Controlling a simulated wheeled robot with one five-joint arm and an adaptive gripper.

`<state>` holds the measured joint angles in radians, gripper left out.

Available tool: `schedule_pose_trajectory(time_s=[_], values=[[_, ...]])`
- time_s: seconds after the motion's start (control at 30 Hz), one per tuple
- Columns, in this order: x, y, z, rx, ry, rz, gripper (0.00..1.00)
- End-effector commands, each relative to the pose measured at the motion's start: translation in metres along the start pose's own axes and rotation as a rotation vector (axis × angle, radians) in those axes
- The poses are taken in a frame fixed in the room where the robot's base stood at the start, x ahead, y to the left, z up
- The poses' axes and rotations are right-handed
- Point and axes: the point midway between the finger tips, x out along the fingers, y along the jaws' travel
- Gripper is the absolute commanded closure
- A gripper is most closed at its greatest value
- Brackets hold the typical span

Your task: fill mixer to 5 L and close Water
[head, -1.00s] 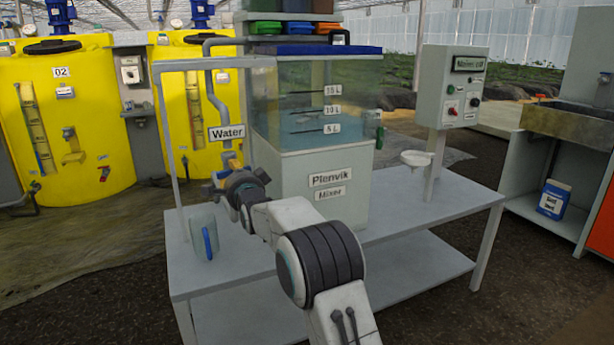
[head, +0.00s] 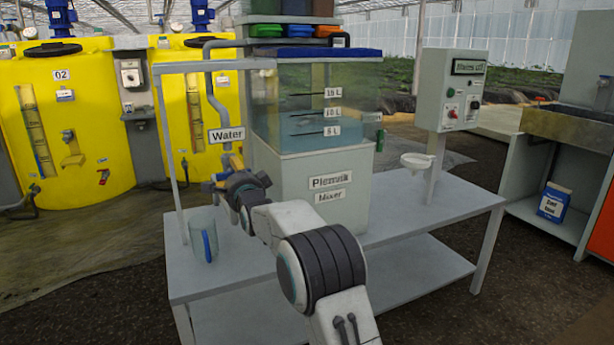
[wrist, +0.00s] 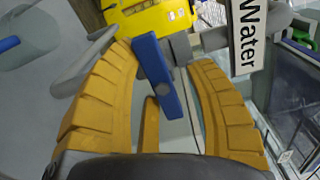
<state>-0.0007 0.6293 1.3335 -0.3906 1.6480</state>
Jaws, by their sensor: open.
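The blue lever (wrist: 158,78) of the Water valve lies between the two yellow fingers of my gripper (wrist: 165,62) in the wrist view. The fingers are open, with a gap on the right; I cannot tell whether the left one touches the lever. In the head view my gripper (head: 224,180) is just below the Water label (head: 227,135), left of the mixer. The clear mixer tank (head: 350,88) carries 5 L, 10 L and 15 L marks. Bluish water stands in its lower part; its surface looks above the 5 L mark, though the exact level is hard to read.
A clear jug with a blue handle (head: 207,245) stands on the table (head: 420,215), below my gripper. A pipe frame (head: 168,130) rises at the table's left. A control box (head: 450,90) and a white funnel (head: 416,160) are at the right. The table's front right is clear.

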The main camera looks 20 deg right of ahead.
Motion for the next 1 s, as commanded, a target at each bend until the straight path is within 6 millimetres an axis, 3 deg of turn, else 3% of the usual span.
schedule_pose_trajectory(time_s=[0.03, 0.7, 1.0], values=[[-0.004, -0.006, 0.002, 0.001, -0.004, -0.019, 0.52], [-0.059, 0.001, 0.000, 0.000, 0.000, -0.006, 0.52], [-0.068, 0.000, -0.001, -0.001, 0.001, -0.003, 0.52]])
